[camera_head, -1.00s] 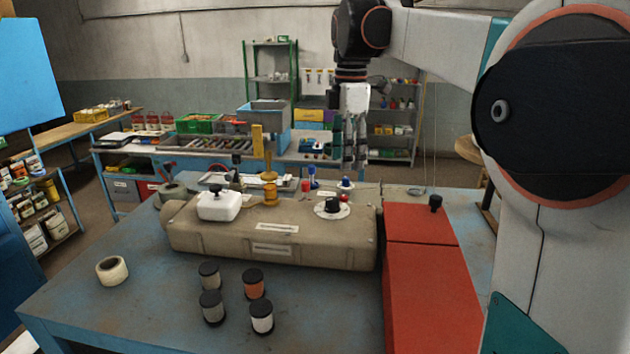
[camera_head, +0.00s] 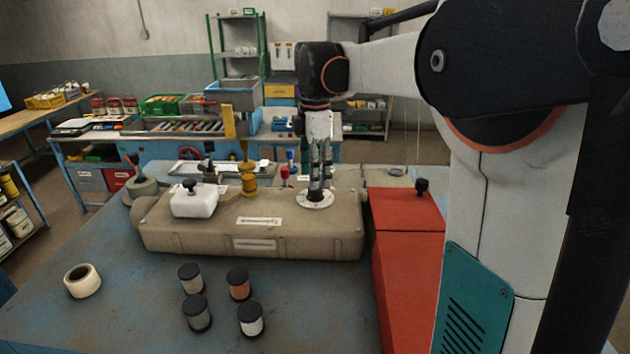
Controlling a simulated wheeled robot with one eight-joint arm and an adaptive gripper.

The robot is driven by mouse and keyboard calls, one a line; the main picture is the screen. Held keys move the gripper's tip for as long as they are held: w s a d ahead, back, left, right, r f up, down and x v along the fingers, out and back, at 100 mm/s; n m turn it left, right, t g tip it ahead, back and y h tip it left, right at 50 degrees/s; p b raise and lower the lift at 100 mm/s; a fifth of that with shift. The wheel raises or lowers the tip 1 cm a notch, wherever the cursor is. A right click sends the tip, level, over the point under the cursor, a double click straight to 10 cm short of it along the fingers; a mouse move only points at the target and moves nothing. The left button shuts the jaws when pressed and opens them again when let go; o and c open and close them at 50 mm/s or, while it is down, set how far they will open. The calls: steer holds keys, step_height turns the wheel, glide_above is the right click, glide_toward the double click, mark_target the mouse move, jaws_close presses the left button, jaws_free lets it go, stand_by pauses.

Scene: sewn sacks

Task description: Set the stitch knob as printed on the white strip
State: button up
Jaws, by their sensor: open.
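The beige sewing machine body (camera_head: 190,238) lies on the blue table. Its round white dial plate (camera_head: 326,203) is on the top at the right end. My gripper (camera_head: 316,188) is open and points down over this dial, its fingertips low at the stitch knob. One white strip (camera_head: 259,222) is on the top of the body and another white strip (camera_head: 254,244) is on the front face. Their print is too small to read.
A white block with a black knob (camera_head: 194,200) sits on the body's left end. Several thread spools (camera_head: 239,284) and a tape roll (camera_head: 82,281) stand in front. A red box (camera_head: 408,240) is at the right, a yellow post (camera_head: 248,180) behind.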

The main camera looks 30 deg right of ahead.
mark_target(315, 192)
steer(key=shift+f, duration=1.85)
steer(key=shift+c, duration=0.4)
steer(key=c, duration=1)
